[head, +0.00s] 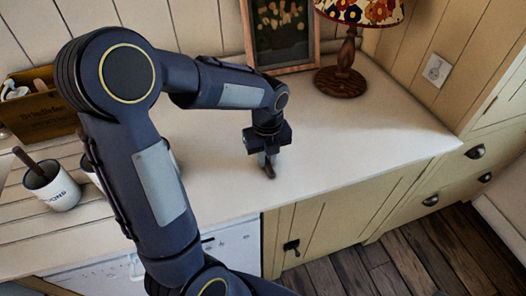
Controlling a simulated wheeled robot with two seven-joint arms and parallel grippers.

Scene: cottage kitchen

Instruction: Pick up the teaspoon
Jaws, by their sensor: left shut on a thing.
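My left gripper (266,158) points down over the pale worktop, to the right of the middle of the counter. It is shut on a small dark brown piece (270,171), which I take to be the teaspoon. Only a short end of it shows below the fingers, and the rest is hidden by the gripper. From this view I cannot tell whether it touches the worktop. My right gripper is not in view.
A white mug (58,193) with lettering and a brown handle in it stands at the left. A wooden box (38,118) is behind it. A lamp (341,82) and a framed picture (281,58) stand at the back. The worktop (370,140) to the right is clear.

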